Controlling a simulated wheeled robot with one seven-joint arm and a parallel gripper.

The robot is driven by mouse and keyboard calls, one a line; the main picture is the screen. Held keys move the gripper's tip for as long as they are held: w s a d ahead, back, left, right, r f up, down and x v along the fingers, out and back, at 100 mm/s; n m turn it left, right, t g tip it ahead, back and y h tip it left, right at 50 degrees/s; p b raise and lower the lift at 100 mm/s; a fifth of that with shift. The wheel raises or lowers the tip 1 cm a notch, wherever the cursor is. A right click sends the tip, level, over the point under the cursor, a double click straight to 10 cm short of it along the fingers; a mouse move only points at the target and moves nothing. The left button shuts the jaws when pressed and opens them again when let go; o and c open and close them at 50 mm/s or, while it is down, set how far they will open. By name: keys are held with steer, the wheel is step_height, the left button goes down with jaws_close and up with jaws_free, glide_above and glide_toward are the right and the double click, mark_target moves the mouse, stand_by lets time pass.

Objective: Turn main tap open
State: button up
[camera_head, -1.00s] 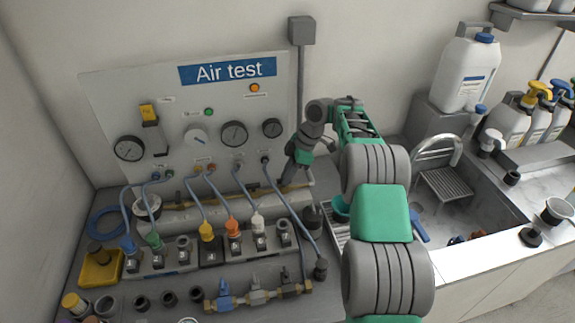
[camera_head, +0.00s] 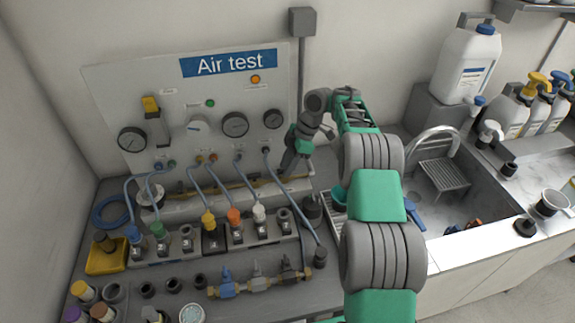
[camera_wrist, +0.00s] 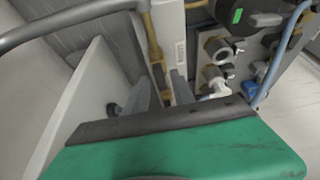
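My gripper (camera_head: 287,170) reaches down beside the right edge of the Air test panel (camera_head: 170,110), close to a brass pipe (camera_head: 235,186) that runs along the panel's foot. In the wrist view, the two grey fingers of my gripper (camera_wrist: 162,92) stand apart, with an upright brass pipe (camera_wrist: 154,45) seen between and beyond them. I cannot tell whether they touch it. No tap marked as the main one is readable; its handle may be hidden by my gripper. A brass manifold (camera_head: 258,283) with a blue-handled valve (camera_head: 227,282) lies at the bench front.
Several hoses run from the panel to a row of coloured connectors (camera_head: 210,235). A grey upright conduit (camera_head: 301,70) stands right of the panel. A sink with a wire rack (camera_head: 440,172) and a white jug (camera_head: 468,65) are to the right.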

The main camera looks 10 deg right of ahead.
steer(key=shift+o, duration=0.3)
steer(key=p+v, duration=0.5)
steer(key=v, duration=0.2)
steer(key=shift+r, duration=0.4)
steer(key=shift+d, duration=0.15)
